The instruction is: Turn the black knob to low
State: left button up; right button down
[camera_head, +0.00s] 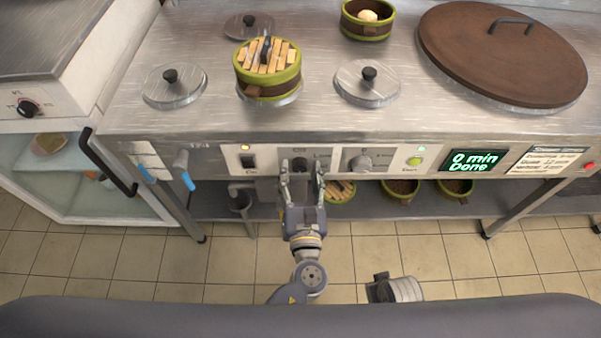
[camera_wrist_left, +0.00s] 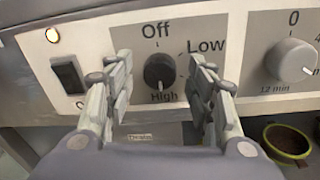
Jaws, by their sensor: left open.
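The black knob (camera_wrist_left: 159,70) sits on the stove's front panel in the left wrist view, with "Off" above it, "Low" at its upper right and "High" below. In the head view the knob (camera_head: 299,164) shows between the fingertips of my left gripper (camera_head: 301,168). My left gripper (camera_wrist_left: 158,80) is open, one finger on each side of the knob, with visible gaps to it. It is not closed on the knob. No fingers of my right gripper show.
A silver timer knob (camera_wrist_left: 292,60) is close to the right, and a black rocker switch (camera_wrist_left: 69,74) to the left. The counter (camera_head: 330,123) above holds lids and a steamer (camera_head: 268,70). Pots stand on the lower shelf (camera_head: 375,211). A blue-handled tap (camera_head: 186,172) is at left.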

pick_arm(q)
jog(key=shift+w, duration=0.1)
jog(key=c, duration=1.1)
